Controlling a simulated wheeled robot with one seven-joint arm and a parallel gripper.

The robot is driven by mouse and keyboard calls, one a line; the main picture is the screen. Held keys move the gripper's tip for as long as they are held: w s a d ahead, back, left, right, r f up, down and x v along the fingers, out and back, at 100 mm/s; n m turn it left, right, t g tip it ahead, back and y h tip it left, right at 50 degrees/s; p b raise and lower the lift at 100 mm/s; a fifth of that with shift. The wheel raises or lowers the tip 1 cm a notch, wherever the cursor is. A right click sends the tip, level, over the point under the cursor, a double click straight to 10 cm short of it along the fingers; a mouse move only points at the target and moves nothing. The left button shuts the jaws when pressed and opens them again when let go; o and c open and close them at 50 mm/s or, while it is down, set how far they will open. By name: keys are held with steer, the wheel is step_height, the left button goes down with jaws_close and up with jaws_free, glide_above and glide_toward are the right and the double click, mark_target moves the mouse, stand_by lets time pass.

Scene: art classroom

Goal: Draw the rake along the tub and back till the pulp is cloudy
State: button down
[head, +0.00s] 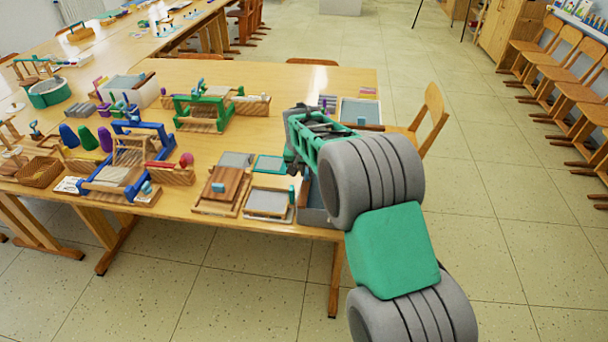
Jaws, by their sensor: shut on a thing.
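The tub (312,215) is grey and stands at the front right of the near table. My arm hides most of it, and only its left part shows. My gripper (298,168) is low over the tub, shut on the rake. The jaws and the rake are mostly hidden behind my green and grey arm links, so I cannot see whether the rake touches the pulp. The state of the pulp is hidden too.
Left of the tub lie a grey framed screen (268,202), a green frame (270,165) and a wooden press board (222,185). A green loom (203,108) and a blue loom (130,160) stand further left. A wooden chair (430,118) is close on the right.

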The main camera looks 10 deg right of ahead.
mark_target(303, 186)
steer(key=shift+w+a+r, duration=0.1)
steer(key=shift+w+a, duration=0.05)
steer(key=c, duration=1.6)
jaws_free()
steer(key=shift+a, duration=0.2)
steer(key=shift+o, duration=0.8)
steer(key=shift+d, duration=0.1)
steer(key=v, duration=0.7)
steer(key=shift+s+r+b, duration=0.25)
steer(key=shift+r+b, duration=0.05)
steer(key=shift+b, duration=0.1)
